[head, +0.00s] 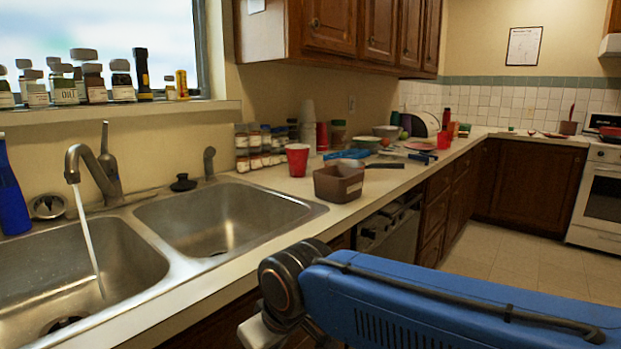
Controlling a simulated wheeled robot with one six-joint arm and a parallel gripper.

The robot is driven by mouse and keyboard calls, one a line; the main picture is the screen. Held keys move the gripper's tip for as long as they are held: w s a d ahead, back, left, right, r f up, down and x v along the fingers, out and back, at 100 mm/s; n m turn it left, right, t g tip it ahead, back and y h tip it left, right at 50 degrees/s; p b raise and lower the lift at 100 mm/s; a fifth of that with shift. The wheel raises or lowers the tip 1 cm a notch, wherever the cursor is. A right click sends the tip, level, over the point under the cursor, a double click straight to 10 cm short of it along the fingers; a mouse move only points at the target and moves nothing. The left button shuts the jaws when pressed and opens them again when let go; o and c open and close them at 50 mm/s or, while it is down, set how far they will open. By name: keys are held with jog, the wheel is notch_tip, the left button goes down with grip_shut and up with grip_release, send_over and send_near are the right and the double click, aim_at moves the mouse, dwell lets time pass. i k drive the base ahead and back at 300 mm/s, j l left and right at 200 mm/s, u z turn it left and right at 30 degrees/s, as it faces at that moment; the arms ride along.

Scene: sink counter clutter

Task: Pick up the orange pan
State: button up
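No clearly orange pan stands out in the head view. A small reddish pan-like thing (609,131) sits on the white stove at the far right; it is too small to tell its exact colour or shape. A dark handle (384,165) sticks out to the right behind a brown square container (339,183) on the counter; what it belongs to is mostly hidden. My blue arm crosses the lower right in front of the counter. My gripper's fingers are not in view.
The double sink (222,217) is at the left, with the faucet (93,165) running. A red cup (297,160), jars (254,147) and other clutter line the counter. The white stove (597,195) stands at the far right. The tiled floor (510,262) looks clear.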

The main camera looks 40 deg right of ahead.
aim_at(352, 163)
jog(key=j+z, duration=0.35)
jog(key=j, duration=0.3)
jog(key=k+j+z, duration=0.15)
jog(key=j+z, duration=0.2)
jog(key=j, duration=0.25)
jog(key=i+l+z, duration=0.15)
jog(key=l+z, duration=0.2)
jog(key=i+l+z, duration=0.3)
jog(key=l, duration=0.15)
jog(key=i+l, duration=0.2)
jog(key=l, duration=0.25)
jog(key=k+j, duration=0.3)
jog(key=z, duration=0.15)
